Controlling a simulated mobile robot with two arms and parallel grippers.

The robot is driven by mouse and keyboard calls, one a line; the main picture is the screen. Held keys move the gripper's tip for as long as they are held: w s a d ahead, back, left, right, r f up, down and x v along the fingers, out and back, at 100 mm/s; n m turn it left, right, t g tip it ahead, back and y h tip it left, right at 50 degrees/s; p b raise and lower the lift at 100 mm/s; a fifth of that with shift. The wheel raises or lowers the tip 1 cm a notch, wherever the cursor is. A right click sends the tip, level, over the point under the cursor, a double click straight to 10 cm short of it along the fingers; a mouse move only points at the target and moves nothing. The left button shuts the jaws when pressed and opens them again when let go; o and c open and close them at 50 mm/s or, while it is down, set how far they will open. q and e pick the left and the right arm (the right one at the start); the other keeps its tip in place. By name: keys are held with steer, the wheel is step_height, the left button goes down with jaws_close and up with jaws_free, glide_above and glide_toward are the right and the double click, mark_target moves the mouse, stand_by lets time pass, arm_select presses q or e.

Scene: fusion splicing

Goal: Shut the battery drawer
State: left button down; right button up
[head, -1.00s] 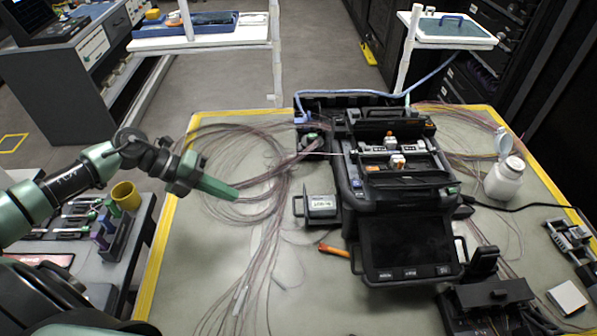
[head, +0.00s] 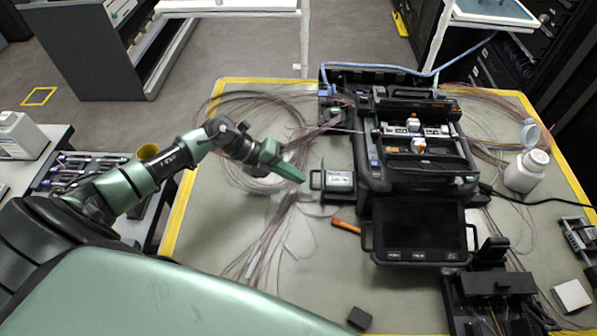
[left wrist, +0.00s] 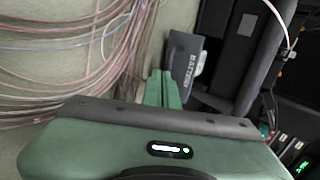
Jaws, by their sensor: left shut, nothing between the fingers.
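The battery drawer (head: 338,182) sticks out from the left side of the black fusion splicer (head: 415,160), with its handle loop facing left. In the left wrist view the drawer (left wrist: 185,62) shows its "BATTERY" label just beyond my fingers. My left gripper (head: 300,178) is shut and empty. Its green fingertips are just left of the drawer handle in the head view; I cannot tell whether they touch it. In the left wrist view the left gripper (left wrist: 163,78) points at the drawer. My right gripper is not in view.
Loose fibre cables (head: 265,115) lie on the mat left of the splicer. An orange tool (head: 346,226) lies below the drawer. A white bottle (head: 526,170) stands at the right, and a small black block (head: 360,318) lies near the front.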

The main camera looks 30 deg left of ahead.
mark_target(339, 179)
arm_select(q)
steer(key=shift+w+d+f, duration=0.1)
steer(key=shift+w+d, duration=0.1)
steer(key=shift+d, duration=0.15)
steer(key=w+d, duration=0.1)
steer(key=d, duration=0.2)
steer(key=w+d+p, duration=0.1)
steer(key=d, duration=0.2)
steer(key=w+d, duration=0.2)
steer(key=shift+w+d, duration=0.1)
steer(key=shift+d, duration=0.3)
